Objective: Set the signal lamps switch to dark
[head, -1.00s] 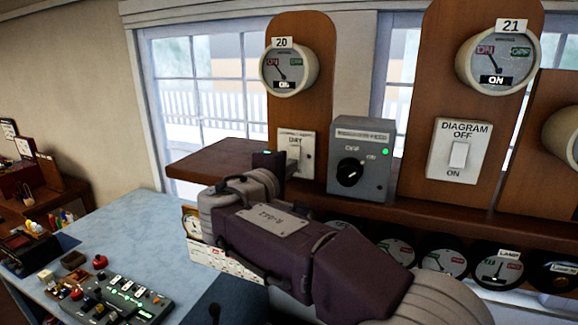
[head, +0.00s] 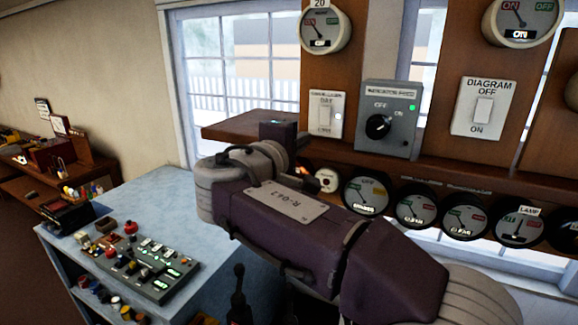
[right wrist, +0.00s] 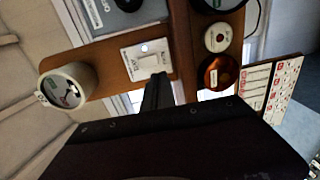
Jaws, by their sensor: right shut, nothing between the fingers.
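The signal lamps switch is a small white plate (head: 325,113) with a pale rocker, on the brown panel under the round gauge numbered 20 (head: 323,27). Its small lettering is too blurred to read surely, and I cannot tell which way the rocker is set. The plate also shows in the right wrist view (right wrist: 147,60). My right gripper (head: 284,132) is left of the plate and a little below it, apart from it in the head view. In the right wrist view its dark fingers (right wrist: 158,90) are closed together and empty, their tips by the plate's edge. My left gripper is out of view.
A grey box with a black rotary knob (head: 390,118) stands right of the switch. A white diagram switch (head: 483,108) is further right. A row of round dials (head: 416,209) lies under the wooden shelf. A blue desk (head: 190,228) with a button panel (head: 145,270) is lower left.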

